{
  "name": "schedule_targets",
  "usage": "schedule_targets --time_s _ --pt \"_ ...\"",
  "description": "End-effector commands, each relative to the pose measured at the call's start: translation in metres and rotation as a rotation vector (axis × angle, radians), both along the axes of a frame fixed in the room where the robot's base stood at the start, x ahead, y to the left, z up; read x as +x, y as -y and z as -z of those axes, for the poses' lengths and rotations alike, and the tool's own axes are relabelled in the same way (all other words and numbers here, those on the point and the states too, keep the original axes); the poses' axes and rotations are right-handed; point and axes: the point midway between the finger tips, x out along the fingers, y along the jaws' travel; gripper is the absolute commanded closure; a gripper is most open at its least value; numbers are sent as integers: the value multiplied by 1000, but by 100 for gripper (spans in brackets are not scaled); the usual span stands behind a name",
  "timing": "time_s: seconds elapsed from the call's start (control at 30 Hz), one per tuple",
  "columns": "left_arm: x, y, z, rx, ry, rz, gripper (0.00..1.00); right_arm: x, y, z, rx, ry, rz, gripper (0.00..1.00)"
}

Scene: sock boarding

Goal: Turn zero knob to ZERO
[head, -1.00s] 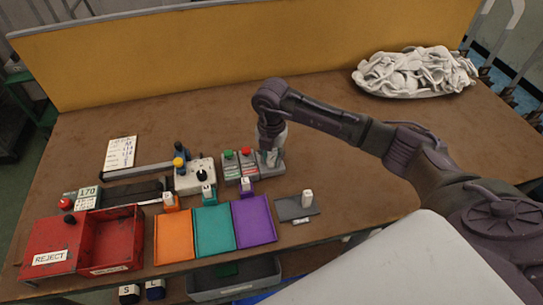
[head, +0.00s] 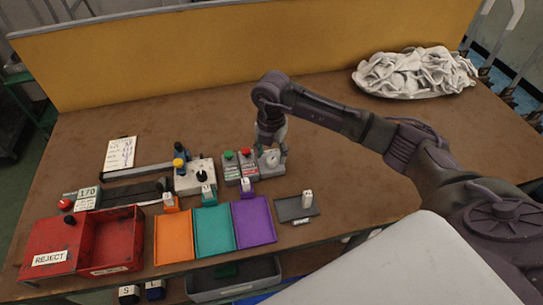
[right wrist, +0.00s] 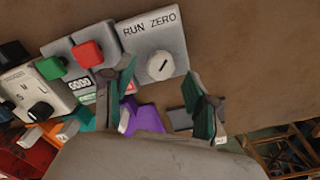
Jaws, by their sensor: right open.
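The zero knob (right wrist: 158,67) is a round pale knob with a dark line, on a grey panel (right wrist: 178,50) lettered RUN and ZERO. Its line slants from lower left to upper right; I cannot tell which end is the pointer. In the head view the knob (head: 271,158) sits at the right end of the row of control boxes. My right gripper (head: 273,149) is open, its fingers on either side of the knob in the picture. In the right wrist view the gripper (right wrist: 163,92) shows nothing between its fingertips. Contact with the knob is not visible. My left gripper is not in view.
Boxes with a green button (head: 228,155) and a red button (head: 246,152) stand just left of the knob. Orange, teal and purple trays (head: 270,236) and a red reject bin (head: 40,245) lie in front. White socks (head: 415,73) are piled at back right. The table behind is clear.

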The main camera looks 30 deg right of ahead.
Motion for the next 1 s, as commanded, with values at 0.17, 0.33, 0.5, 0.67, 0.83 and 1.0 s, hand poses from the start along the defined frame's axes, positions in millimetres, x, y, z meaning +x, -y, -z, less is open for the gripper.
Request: schedule_targets --time_s 0.17,0.33,0.5,0.67,0.83,1.0 --pt "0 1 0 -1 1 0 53 1 1 -40 -1 6 0 43" --pt "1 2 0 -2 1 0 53 1 1 -74 -1 5 1 43" --pt "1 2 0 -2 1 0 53 1 1 -95 -1 3 1 43" --pt "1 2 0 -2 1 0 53 0 1 -101 -1 2 2 43" --pt "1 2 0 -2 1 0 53 0 1 -102 -1 1 2 43" --pt "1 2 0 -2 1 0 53 0 1 -101 -1 1 2 43"
